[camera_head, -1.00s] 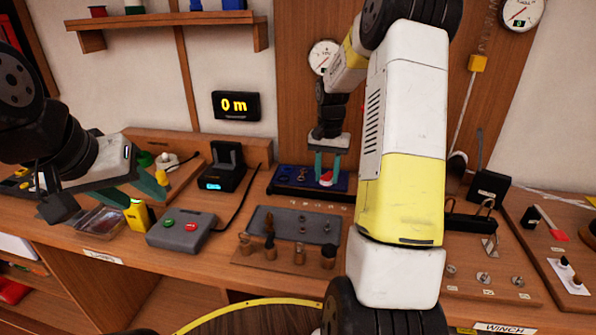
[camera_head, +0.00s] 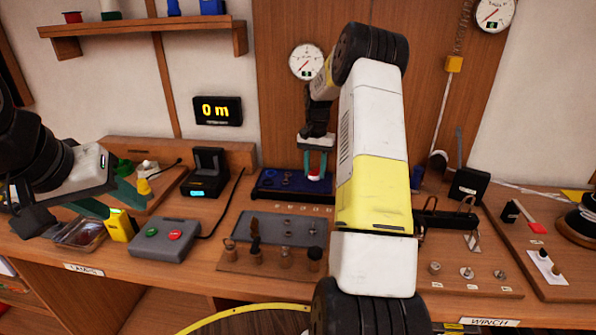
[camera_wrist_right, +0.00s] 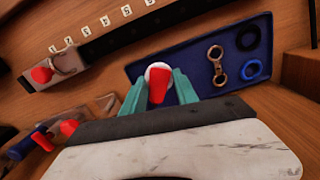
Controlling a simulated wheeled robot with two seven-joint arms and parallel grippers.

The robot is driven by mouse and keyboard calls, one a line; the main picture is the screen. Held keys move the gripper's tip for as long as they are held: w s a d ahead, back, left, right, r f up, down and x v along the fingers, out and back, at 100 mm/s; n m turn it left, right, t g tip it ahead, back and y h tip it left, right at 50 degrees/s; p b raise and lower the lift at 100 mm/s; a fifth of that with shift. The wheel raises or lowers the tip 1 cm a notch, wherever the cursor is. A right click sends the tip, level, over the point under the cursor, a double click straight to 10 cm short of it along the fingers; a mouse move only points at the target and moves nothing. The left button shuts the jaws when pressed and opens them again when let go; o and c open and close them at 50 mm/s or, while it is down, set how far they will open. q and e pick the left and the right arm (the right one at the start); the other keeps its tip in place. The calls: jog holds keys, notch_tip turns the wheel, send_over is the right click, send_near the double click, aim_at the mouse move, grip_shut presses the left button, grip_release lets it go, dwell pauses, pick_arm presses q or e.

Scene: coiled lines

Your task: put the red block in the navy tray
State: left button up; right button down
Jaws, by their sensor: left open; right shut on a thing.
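The red block (camera_wrist_right: 158,88), red with a white rounded end, is between the teal fingers of my right gripper (camera_wrist_right: 158,92), which is shut on it. In the right wrist view it is in front of the navy tray (camera_wrist_right: 195,62). In the head view the block (camera_head: 314,177) is at the fingertips of my right gripper (camera_head: 315,168), over the right part of the navy tray (camera_head: 292,188). I cannot tell whether it touches the tray floor. My left gripper (camera_head: 126,205) is open at the left, near a yellow device.
The tray holds a brass swivel (camera_wrist_right: 218,65), a dark ring (camera_wrist_right: 248,38) and a blue ring (camera_wrist_right: 257,70). A grey control box (camera_head: 165,240) and a black charger (camera_head: 205,175) stand left of the tray. A grey mat (camera_head: 275,228) with small parts lies in front.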

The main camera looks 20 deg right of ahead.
aim_at(315, 170)
jog(key=shift+w+d+f, duration=0.15)
jog(key=shift+w+d, duration=0.1)
jog(key=shift+w, duration=0.1)
jog(key=shift+f, duration=1.65)
jog(key=shift+f, duration=0.1)
jog(key=c, duration=0.9)
grip_release()
jog(key=shift+c, duration=0.2)
